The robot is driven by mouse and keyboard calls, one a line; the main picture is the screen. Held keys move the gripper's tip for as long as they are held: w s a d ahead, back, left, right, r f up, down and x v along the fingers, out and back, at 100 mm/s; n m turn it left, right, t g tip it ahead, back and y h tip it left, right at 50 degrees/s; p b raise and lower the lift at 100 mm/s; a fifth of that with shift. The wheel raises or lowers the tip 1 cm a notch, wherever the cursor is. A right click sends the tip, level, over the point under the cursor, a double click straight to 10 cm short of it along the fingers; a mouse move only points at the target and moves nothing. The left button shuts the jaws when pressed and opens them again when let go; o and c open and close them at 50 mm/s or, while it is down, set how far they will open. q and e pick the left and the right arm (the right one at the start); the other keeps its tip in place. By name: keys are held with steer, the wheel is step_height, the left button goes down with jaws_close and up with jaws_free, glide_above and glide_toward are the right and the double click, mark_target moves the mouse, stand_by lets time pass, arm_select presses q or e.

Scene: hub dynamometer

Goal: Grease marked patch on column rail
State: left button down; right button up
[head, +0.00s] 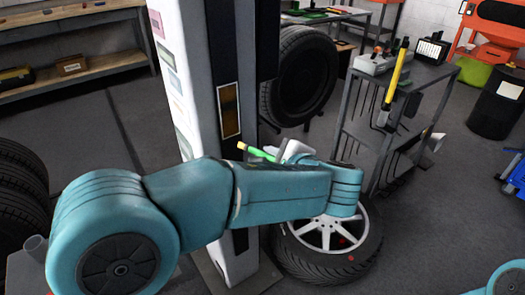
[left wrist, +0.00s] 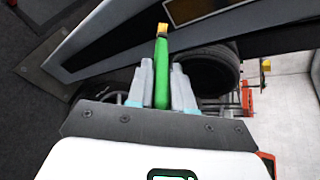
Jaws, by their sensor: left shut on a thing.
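The column (head: 207,90) stands upright in the middle of the head view. On its dark rail is the marked patch, a brown rectangle with a pale outline (head: 229,109); part of it shows at the top of the left wrist view (left wrist: 195,9). My left gripper (head: 284,153) is shut on a green brush (left wrist: 161,75) with a yellow tip. In the head view the brush (head: 259,152) points left, its tip just below the patch's lower edge. I cannot tell whether the tip touches the rail. My right gripper is out of view.
A wheel (head: 300,75) sits behind the column and another (head: 330,245) lies at its foot. A grey cart (head: 420,75) with tools stands at the right, a black drum (head: 497,105) beyond it. Stacked tyres (head: 20,200) are at the left edge.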

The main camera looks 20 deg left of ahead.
arm_select(q)
steer(key=shift+s+d, duration=0.45)
steer(key=shift+d, duration=0.1)
steer(key=shift+s+d, duration=0.9)
steer(key=shift+d, duration=0.25)
steer(key=shift+w+a+r+p, duration=0.1)
steer(key=shift+w+a, duration=0.65)
steer(key=shift+a, duration=0.2)
steer(key=shift+w+a+f+p, duration=0.1)
steer(key=shift+w+a, duration=0.65)
steer(key=shift+a, duration=0.2)
steer(key=shift+w+a+r+p, duration=0.1)
steer(key=shift+w+a, duration=0.65)
steer(key=shift+a, duration=0.2)
steer(key=shift+w+a, duration=0.5)
steer(key=shift+a, duration=0.2)
